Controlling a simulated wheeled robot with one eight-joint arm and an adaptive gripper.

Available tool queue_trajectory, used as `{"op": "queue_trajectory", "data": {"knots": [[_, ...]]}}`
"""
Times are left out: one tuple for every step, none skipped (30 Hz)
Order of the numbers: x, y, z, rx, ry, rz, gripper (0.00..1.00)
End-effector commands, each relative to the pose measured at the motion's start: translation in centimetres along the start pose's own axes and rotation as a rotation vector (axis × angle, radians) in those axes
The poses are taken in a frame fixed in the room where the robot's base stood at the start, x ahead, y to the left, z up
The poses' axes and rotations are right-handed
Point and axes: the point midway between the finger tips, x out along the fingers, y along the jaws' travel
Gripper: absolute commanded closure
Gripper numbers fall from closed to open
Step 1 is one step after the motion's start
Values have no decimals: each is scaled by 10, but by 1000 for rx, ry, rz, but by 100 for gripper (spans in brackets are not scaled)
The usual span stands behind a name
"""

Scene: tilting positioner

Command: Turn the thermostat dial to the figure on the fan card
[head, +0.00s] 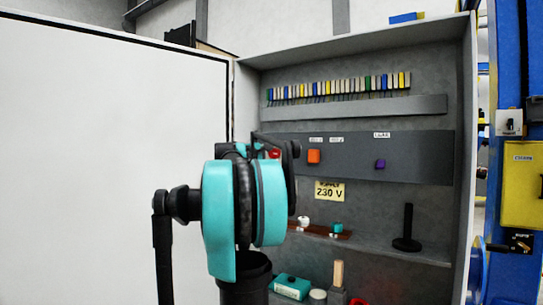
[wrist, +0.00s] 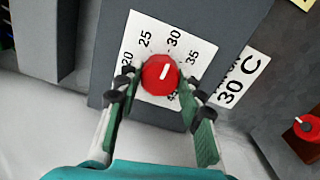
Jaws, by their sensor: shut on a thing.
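In the wrist view the thermostat dial (wrist: 154,84) is a round red knob with a short white pointer line, on a white scale plate (wrist: 133,32). Figures 20, 25, 30 and 35 are readable; a further one is partly hidden. The pointer leans slightly right of up, roughly toward 30. The fan card (wrist: 243,76) beside the plate reads 30 C; its smaller line is hard to read. My gripper (wrist: 161,88) has one finger on each side of the dial and is shut on it.
A second red knob (wrist: 308,125) sits at the right in the wrist view. In the head view the cabinet holds an orange button (head: 314,156), a purple button (head: 380,164), a 230 V label (head: 330,191) and a shelf with a black upright post (head: 407,230).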

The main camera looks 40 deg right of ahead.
Motion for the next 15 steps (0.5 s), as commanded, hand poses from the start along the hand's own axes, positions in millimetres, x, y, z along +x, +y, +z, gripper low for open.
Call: {"op": "queue_trajectory", "data": {"knots": [[0,-1,1,1,-2,-2,92],[0,-1,1,1,-2,-2,92],[0,-1,1,1,-2,-2,61],[0,-1,1,1,-2,-2,57],[0,-1,1,1,-2,-2,53],[0,-1,1,1,-1,-2,48],[0,-1,1,1,-1,-2,44],[0,-1,0,0,-1,-1,42],[0,-1,0,0,-1,-1,42],[0,-1,0,0,-1,-1,42],[0,-1,0,0,-1,-1,42],[0,-1,0,0,-1,-1,42],[0,0,0,0,-1,-1,42],[0,0,0,0,-1,-1,42],[0,0,0,0,-1,-1,42]]}}
